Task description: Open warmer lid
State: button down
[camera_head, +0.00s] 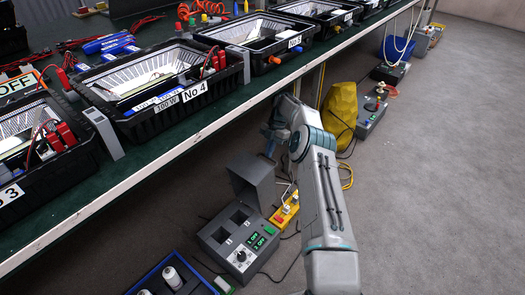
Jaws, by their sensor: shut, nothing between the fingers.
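The warmer (222,232) is a grey box on the floor below the bench. It has two dark square wells, a round knob and a green display with two lines reading OFF. Its grey lid (253,181) stands raised at the back of the box, so the wells are uncovered. My gripper (269,149) is beyond and above the lid, close to the bench's front edge. It is small in view and partly turned away, and it appears shut and empty. A gap shows between it and the lid.
The bench edge (190,139) runs diagonally above the warmer, with black crates (150,119) on it. A yellow box with switches (286,211) stands beside the warmer, and a blue-rimmed tray (157,272) stands in front. A yellow bag (341,108) lies behind my arm. The floor at right is clear.

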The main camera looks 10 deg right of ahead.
jog(key=shift+d+f, duration=0.25)
jog(key=shift+f, duration=0.25)
dwell(0.3)
